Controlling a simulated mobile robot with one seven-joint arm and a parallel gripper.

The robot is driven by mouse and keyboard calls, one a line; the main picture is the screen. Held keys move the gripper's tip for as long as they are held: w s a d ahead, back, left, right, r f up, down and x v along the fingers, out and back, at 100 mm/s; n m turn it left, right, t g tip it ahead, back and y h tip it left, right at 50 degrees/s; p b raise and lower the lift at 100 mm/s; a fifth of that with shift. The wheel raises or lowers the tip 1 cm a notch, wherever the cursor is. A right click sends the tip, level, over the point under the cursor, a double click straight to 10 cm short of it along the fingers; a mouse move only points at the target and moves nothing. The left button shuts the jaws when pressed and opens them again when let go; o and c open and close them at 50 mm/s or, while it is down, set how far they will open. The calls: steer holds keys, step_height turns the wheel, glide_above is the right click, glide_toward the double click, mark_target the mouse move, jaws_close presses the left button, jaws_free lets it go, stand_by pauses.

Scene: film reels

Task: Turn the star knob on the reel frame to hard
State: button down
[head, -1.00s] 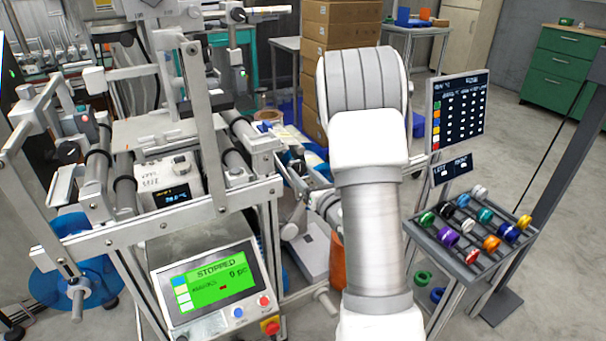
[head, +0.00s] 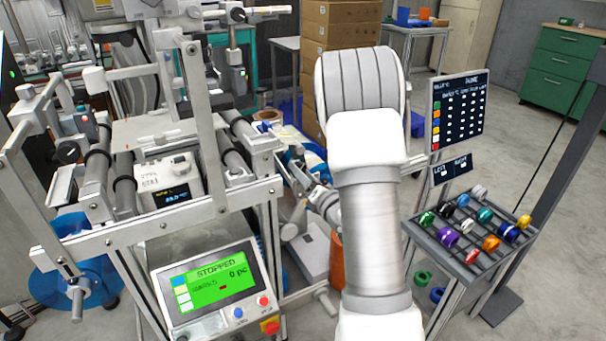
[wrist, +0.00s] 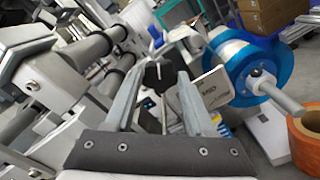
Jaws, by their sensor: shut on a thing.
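The star knob (wrist: 153,78) is a dark, lobed piece between my fingertips in the wrist view, partly covered by them. My gripper (wrist: 158,72) is shut on it, with one grey finger on each side. A pale plate reading MID (wrist: 208,96) is just right of the right finger. In the head view the reel frame (head: 110,238) is the grey metal structure at left. My gripper and the knob are largely hidden there behind the frame's right end and my arm. The knob's pointer cannot be made out.
A blue-flanged reel (wrist: 245,70) and an orange roll (wrist: 303,145) are right of my gripper. Grey rollers (wrist: 60,85) are on its left. A green control screen (head: 219,276) reads STOPPED. A rack of coloured spools (head: 470,235) stands right of my arm.

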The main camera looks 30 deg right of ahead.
steer(key=n+p, duration=0.7)
steer(key=n, duration=1.9)
steer(key=shift+r, duration=0.1)
stand_by(1.7)
steer(key=shift+m+p, duration=0.3)
stand_by(0.3)
steer(key=shift+c, duration=1.2)
jaws_free()
steer(key=shift+a, duration=0.1)
